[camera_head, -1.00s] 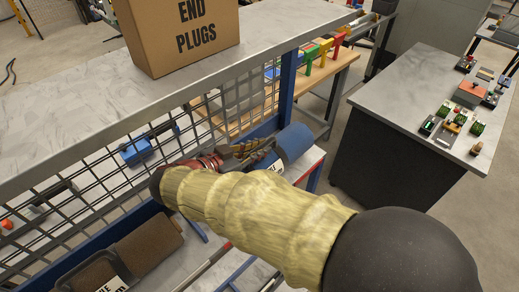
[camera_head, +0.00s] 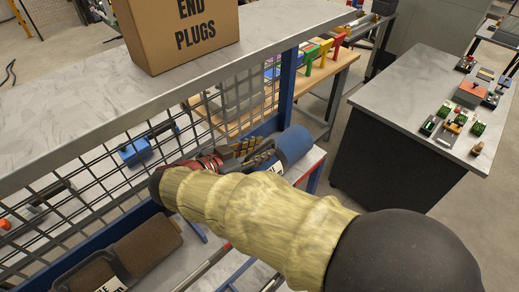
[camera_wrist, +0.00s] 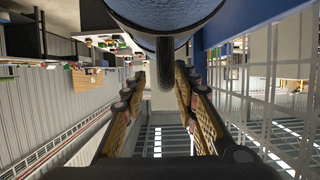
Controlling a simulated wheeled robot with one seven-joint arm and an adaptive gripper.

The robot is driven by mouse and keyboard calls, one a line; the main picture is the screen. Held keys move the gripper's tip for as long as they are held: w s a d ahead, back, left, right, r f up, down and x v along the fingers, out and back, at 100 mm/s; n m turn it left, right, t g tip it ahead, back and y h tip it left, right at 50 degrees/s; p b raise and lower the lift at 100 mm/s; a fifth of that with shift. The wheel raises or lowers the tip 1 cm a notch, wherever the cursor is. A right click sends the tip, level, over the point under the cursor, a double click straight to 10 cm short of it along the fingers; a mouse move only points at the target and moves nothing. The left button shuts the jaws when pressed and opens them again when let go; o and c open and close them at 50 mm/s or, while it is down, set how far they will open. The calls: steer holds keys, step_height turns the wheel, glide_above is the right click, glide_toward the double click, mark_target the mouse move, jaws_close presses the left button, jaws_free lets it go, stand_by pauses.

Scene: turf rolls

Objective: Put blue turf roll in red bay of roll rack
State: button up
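The blue turf roll (camera_head: 293,143) is at the right end of the rack, beside the blue post, above a pale surface with a red edge (camera_head: 307,174). My gripper (camera_head: 262,152) is just left of the roll in the head view. My arm hides part of the rack, and the roll's support is not clear.
Brown rolls (camera_head: 148,246) lie in the rack at lower left. A wire mesh (camera_head: 80,180) and blue post (camera_head: 287,88) stand close to my gripper. A cardboard box (camera_head: 180,35) sits on the upper shelf. Another blue object (camera_head: 134,152) lies behind the mesh.

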steer(key=shift+r, duration=0.1)
steer(key=r+p, duration=0.1)
steer(key=p, duration=0.1)
steer(key=shift+r+p, duration=0.25)
steer(key=shift+p, duration=0.05)
steer(key=p+v, duration=0.1)
steer(key=v, duration=1)
steer(key=shift+s+a, duration=0.35)
steer(key=shift+f, duration=0.15)
steer(key=d+n+g+y, duration=0.25)
steer(key=d+g, duration=0.35)
steer(key=d, duration=1.1)
steer(key=s+d+r+n+t+y, duration=0.1)
steer(key=s+d+n+y, duration=0.4)
steer(key=s+d, duration=0.6)
steer(key=shift+s+d+n+y, duration=0.15)
steer(key=shift+d+n+y, duration=0.2)
steer(key=shift+d+y, duration=0.55)
